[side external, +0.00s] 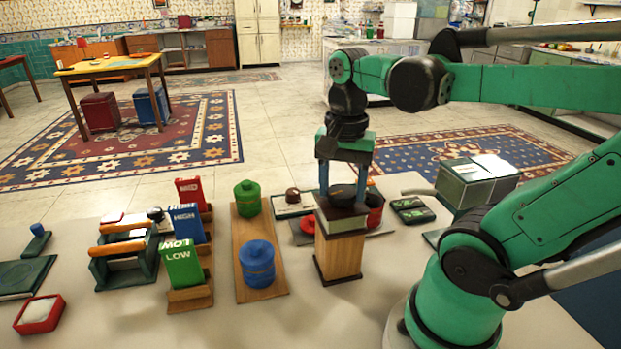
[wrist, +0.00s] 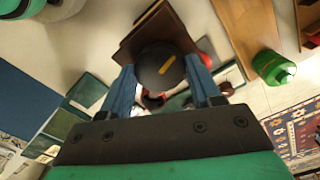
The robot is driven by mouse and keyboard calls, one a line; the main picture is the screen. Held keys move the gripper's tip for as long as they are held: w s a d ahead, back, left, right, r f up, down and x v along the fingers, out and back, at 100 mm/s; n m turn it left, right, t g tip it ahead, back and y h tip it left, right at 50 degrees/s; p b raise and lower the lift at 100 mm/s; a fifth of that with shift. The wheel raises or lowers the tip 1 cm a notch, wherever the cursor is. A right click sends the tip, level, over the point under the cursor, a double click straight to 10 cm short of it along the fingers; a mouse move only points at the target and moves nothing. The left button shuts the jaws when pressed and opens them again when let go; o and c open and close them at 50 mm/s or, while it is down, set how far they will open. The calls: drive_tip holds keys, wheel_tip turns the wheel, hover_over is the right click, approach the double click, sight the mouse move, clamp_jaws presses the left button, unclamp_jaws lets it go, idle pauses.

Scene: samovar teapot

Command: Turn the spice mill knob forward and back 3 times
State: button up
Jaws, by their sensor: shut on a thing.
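The spice mill (side external: 340,250) is a wooden box with a dark base and dark top, upright on the table in the side view. Its dark round knob (side external: 342,193) sits on top; in the wrist view the knob (wrist: 158,73) is a black disc with a yellow-orange mark. My gripper (side external: 343,188) points straight down over the mill. Its two blue fingers are shut on the knob, one on each side; the wrist view shows my gripper (wrist: 160,66) with the knob between the fingers. The mill's dark top (wrist: 139,40) also shows there.
Further left are labelled upright cards (side external: 181,262). A red-and-black object (side external: 374,208) is close behind the mill. A dark green box (side external: 477,183) stands right. The table front is clear.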

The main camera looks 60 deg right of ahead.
sight(342, 191)
drive_tip(key=n, duration=1)
drive_tip(key=shift+n, duration=2.2)
drive_tip(key=o, duration=1.3)
drive_tip(key=shift+r, duration=0.1)
drive_tip(key=shift+r, duration=2.7)
